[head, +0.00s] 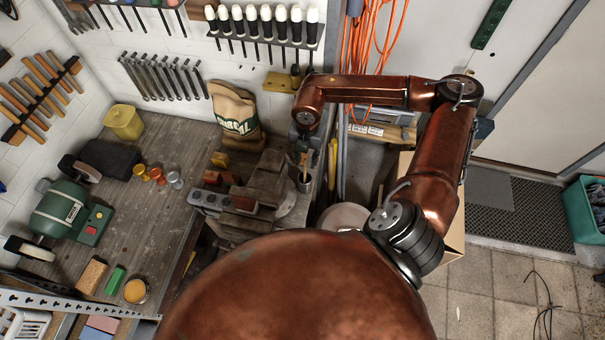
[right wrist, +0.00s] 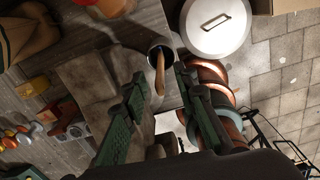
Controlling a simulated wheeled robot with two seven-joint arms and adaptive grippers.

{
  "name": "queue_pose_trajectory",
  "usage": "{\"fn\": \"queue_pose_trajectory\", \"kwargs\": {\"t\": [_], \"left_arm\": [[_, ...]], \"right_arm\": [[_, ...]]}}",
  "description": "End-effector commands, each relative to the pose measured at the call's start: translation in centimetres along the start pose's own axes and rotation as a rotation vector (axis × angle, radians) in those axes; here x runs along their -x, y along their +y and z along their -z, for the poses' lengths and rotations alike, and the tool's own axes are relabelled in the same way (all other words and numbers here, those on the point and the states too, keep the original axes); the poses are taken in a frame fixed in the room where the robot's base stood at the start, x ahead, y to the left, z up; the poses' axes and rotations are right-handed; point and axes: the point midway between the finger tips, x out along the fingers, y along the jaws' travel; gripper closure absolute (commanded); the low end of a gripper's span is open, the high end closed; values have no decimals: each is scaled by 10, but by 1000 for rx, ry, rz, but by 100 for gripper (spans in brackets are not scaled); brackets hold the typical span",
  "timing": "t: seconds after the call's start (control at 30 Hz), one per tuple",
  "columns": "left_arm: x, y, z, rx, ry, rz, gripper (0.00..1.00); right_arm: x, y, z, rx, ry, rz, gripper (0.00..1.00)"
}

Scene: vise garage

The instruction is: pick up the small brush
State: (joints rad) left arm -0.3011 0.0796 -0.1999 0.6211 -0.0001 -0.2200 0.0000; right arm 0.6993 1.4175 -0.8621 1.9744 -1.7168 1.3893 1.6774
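A wooden handle, apparently the small brush (head: 304,160), stands in a dark cup (head: 305,185) at the bench's right corner beside the vise (head: 262,185). Its head is not visible. In the right wrist view the brush handle (right wrist: 160,75) leans out of the cup (right wrist: 154,51) towards the camera. My right gripper (right wrist: 160,84) is open, with the handle showing between its two green fingers; I cannot tell whether either finger touches it. In the head view the right gripper (head: 299,146) is small and dark, above the cup. My left gripper is not in view.
A canvas sack (head: 236,112) and a yellow block (head: 220,159) stand behind the vise. A round lidded container (head: 345,217) is beside the bench, with long tools leaning nearby.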

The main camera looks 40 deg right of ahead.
Motion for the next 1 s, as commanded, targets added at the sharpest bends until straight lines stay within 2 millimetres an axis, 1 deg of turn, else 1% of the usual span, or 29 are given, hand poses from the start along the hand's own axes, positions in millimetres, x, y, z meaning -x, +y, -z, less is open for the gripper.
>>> {"fn": "queue_pose_trajectory", "kwargs": {"t": [0.07, 0.13, 0.37, 0.5, 0.63, 0.77, 0.97, 1.0], "left_arm": [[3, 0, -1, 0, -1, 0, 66], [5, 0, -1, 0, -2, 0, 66], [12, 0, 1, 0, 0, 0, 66], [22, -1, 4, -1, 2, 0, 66], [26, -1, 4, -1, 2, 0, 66], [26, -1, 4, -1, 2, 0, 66], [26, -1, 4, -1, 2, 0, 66], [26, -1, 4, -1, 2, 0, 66]], "right_arm": [[-2, -5, 3, -14, 10, 18, 73], [-10, -6, 4, -18, 13, 23, 73], [-33, -4, 5, -16, 14, 20, 73], [-52, 0, 6, -16, 14, 20, 73], [-70, 0, 5, -17, 13, 20, 73], [-78, 0, 5, -16, 11, 20, 73], [-78, 0, 5, -15, 11, 19, 73], [-78, 0, 5, -15, 11, 19, 76]]}}
